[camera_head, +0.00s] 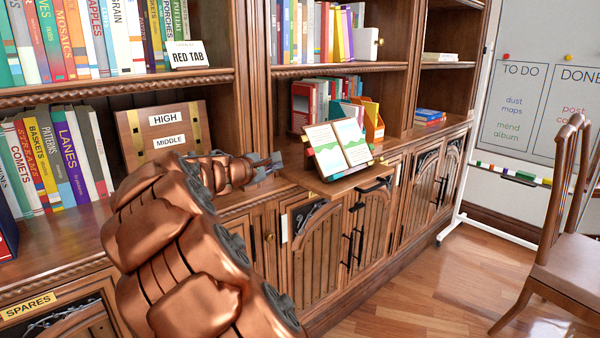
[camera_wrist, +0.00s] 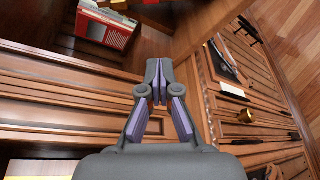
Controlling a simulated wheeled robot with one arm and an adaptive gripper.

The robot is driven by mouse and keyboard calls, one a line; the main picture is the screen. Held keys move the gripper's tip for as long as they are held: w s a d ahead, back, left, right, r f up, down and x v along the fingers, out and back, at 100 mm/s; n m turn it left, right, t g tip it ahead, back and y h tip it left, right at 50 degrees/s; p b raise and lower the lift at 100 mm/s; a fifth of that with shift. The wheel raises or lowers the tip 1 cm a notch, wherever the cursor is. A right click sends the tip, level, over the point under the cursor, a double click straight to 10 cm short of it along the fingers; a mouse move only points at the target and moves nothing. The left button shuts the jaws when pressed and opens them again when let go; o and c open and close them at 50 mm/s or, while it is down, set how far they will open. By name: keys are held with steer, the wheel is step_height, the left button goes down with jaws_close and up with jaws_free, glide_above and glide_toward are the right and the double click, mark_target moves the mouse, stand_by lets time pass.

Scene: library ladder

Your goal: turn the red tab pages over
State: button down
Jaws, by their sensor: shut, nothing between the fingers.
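An open book (camera_head: 326,146) with green-and-white pages leans on a stand on a pull-out board (camera_head: 300,178) in the head view. Small coloured tabs stick out at its edges; they are too small to tell well, though one at the left edge looks red (camera_head: 309,152). A card reading RED TAB (camera_head: 187,54) stands on the upper shelf. My gripper (camera_head: 277,161) is just left of the book, apart from it. In the wrist view my gripper (camera_wrist: 158,65) is shut and empty, over the wooden ledge; the book's pages do not show there.
Shelves of books (camera_head: 60,160) stand behind my arm, with a wooden box marked HIGH and MIDDLE (camera_head: 190,132). Cabinet doors (camera_head: 318,240) with black handles are below. A chair (camera_head: 560,200) and whiteboard (camera_head: 540,100) are at right. The floor (camera_head: 430,290) in front is clear.

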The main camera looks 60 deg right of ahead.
steer(key=s+d+b, duration=0.1)
steer(key=s+d, duration=0.1)
steer(key=d, duration=0.7)
steer(key=shift+s+d, duration=0.15)
steer(key=shift+d, duration=0.1)
stand_by(0.4)
steer(key=shift+r+n, duration=0.1)
steer(key=shift+n, duration=0.2)
